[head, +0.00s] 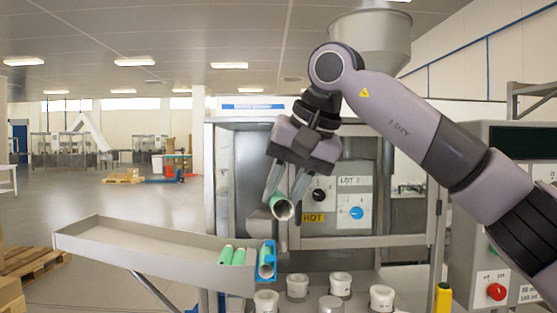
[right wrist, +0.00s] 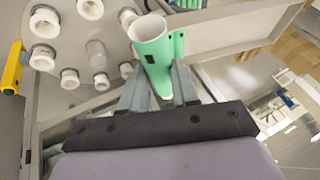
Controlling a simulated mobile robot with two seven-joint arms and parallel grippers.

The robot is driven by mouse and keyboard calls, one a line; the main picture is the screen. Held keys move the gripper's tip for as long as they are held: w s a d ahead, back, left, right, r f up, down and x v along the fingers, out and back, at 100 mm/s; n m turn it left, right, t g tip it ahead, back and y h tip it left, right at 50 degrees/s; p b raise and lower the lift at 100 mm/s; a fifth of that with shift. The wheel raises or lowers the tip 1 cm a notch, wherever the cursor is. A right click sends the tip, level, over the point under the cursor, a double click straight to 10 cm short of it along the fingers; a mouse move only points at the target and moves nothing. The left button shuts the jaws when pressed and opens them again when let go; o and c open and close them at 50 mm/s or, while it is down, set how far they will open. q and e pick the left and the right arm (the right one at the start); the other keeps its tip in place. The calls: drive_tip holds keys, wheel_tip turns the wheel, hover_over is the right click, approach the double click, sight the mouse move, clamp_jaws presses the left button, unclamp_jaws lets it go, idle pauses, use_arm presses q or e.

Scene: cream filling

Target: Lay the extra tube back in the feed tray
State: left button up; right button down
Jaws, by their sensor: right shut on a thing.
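My right gripper (head: 285,193) is shut on a green tube (head: 283,208), whose pale open end faces the head camera. In the right wrist view the gripper (right wrist: 160,82) holds this tube (right wrist: 152,46) between its fingers. The feed tray (head: 140,245) is a long grey trough below and left of the held tube. Two green tubes (head: 226,256) (head: 239,257) lie at its right end. My left gripper is out of view.
White ring-shaped holders (head: 297,286) stand on the machine deck below. A yellow post (head: 443,298) stands at the right. The tray's left and middle look empty.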

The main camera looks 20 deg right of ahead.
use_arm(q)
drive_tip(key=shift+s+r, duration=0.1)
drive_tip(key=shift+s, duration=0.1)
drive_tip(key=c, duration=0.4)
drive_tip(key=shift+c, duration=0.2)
use_arm(e)
drive_tip(key=s+d+f+n, duration=0.1)
drive_tip(key=s+f, duration=0.3)
drive_tip(key=f, duration=0.8)
drive_tip(key=s+d+f+n+g+y, duration=0.1)
drive_tip(key=s+f, duration=0.3)
drive_tip(key=f, duration=0.8)
drive_tip(key=s+d+f+n, duration=0.2)
drive_tip(key=s+f, duration=0.2)
drive_tip(key=f, duration=0.9)
drive_tip(key=shift+d+y, duration=0.25)
drive_tip(key=shift+y, duration=0.15)
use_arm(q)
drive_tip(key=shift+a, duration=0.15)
